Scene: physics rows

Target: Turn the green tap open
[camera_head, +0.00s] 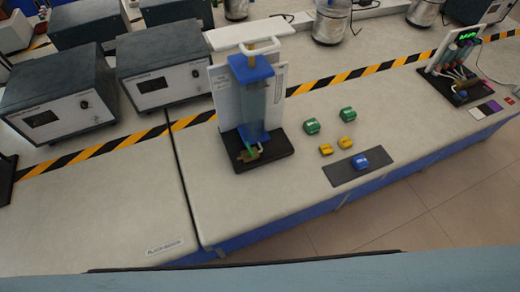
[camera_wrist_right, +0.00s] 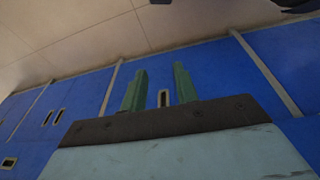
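The green tap (camera_head: 248,152) is a small green handle low on the front of an upright apparatus with a clear column (camera_head: 253,105) and blue end blocks. The apparatus stands on a black base (camera_head: 272,156) near the middle of the bench. Whether the tap is open or closed is too small to tell. My right gripper (camera_wrist_right: 159,68) shows in the right wrist view with two green fingers apart and nothing between them. It faces blue cabinet fronts, away from the tap. No gripper shows in the head view, and my left gripper is not seen.
Green blocks (camera_head: 312,126), yellow blocks (camera_head: 326,149) and a blue block (camera_head: 360,161) on a dark mat (camera_head: 342,176) lie right of the apparatus. Grey instrument boxes (camera_head: 60,95) stand left. The bench front left of the apparatus is clear.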

